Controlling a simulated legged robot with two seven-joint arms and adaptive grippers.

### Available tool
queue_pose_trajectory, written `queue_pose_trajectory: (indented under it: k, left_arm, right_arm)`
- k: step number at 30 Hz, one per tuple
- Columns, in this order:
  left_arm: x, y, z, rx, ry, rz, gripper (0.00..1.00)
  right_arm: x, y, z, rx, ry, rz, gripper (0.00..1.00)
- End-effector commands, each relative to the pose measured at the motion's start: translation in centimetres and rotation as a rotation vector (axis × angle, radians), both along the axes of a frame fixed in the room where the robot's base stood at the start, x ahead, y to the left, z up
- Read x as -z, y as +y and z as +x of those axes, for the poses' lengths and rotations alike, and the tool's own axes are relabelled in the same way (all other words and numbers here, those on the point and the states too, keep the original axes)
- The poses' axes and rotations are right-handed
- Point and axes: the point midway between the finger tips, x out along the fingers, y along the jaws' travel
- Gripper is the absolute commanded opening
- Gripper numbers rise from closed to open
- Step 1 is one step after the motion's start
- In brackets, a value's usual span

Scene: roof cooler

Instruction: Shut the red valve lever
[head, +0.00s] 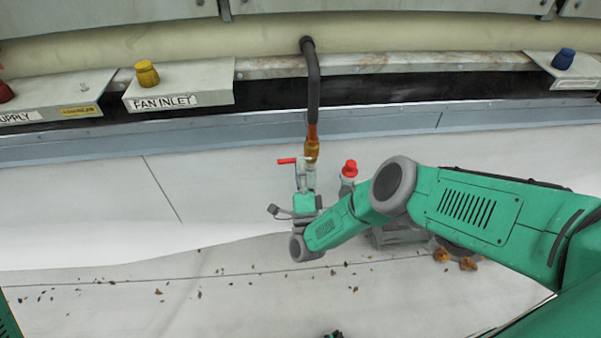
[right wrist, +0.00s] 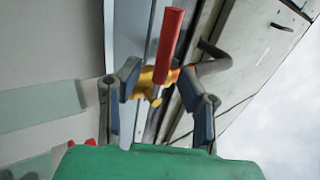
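The red valve lever (head: 287,161) sticks out to the left of the brass valve (head: 312,150), crosswise to the hanging pipe. In the right wrist view the lever (right wrist: 170,46) stands up from the brass valve body (right wrist: 156,88). My right gripper (head: 305,168) is just below the valve. In the wrist view my right gripper (right wrist: 160,92) is open, with one finger on each side of the valve and lever base. I cannot tell whether either finger touches them. My left gripper is not in view; only a bit of green arm shows at the lower left.
A dark bent hose (head: 313,75) comes down from the wall to the valve. A red-capped fitting (head: 349,170) stands just right of my gripper. Ledges with a yellow knob (head: 147,73) and a blue knob (head: 563,59) line the wall. The pale roof floor at left is clear except for scattered leaves.

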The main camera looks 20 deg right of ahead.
Motion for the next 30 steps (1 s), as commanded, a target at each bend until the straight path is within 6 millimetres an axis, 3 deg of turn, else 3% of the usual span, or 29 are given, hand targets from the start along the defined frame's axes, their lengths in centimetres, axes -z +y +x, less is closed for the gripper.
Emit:
queue_pose_trajectory:
  k: [5, 18, 30]
  left_arm:
    - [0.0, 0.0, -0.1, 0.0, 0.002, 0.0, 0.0]
    - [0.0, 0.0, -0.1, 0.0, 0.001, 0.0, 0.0]
    - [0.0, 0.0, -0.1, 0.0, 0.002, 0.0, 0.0]
  right_arm:
    - [1.2, 0.5, -1.6, -0.002, 0.004, 0.0, 0.33]
    - [5.9, 2.2, -8.2, 0.002, 0.006, 0.002, 0.33]
    - [6.9, 2.7, -9.7, -0.001, 0.003, 0.0, 0.33]
